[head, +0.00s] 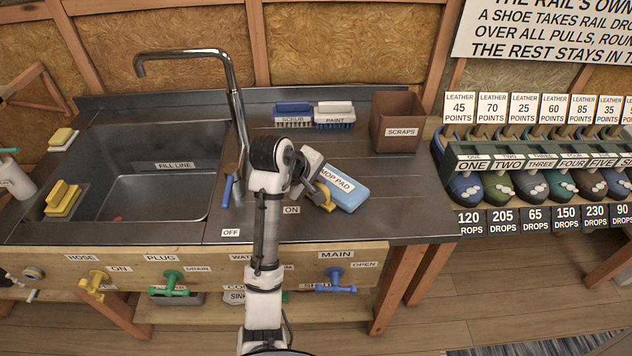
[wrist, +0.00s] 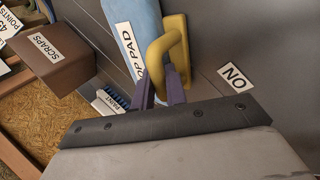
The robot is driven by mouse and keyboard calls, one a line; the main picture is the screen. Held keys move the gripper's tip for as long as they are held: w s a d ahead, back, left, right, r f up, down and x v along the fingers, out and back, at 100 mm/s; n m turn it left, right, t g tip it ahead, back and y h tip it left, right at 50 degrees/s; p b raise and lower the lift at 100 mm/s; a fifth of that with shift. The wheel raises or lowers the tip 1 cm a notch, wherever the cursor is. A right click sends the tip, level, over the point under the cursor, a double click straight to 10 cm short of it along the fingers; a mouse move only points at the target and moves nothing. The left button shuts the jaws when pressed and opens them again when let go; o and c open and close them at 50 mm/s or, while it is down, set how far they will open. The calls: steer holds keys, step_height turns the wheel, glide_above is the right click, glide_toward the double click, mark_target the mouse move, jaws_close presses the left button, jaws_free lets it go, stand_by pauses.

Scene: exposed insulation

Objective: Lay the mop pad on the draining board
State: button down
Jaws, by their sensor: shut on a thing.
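The mop pad (head: 346,188) is a light blue block with a white label and a yellow handle. It is over the right part of the steel draining board (head: 400,205), tilted in the picture; I cannot tell whether it touches the board. My gripper (head: 319,192) is shut on the yellow handle, and my arm hides part of that area. In the wrist view the purple fingers of my gripper (wrist: 163,88) are at the yellow handle (wrist: 170,42), with the blue mop pad (wrist: 143,25) beside it.
A brown scraps box (head: 397,122) stands at the board's back right. A scrub brush (head: 293,116) and a paint brush (head: 335,116) are at the back. The sink (head: 150,198) and tap (head: 235,80) are to the left. The board's right front is clear.

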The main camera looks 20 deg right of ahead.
steer(key=c, duration=1.4)
jaws_free()
steer(key=shift+c, duration=0.2)
steer(key=p+v, duration=0.2)
steer(key=v, duration=1)
steer(key=shift+p, duration=0.4)
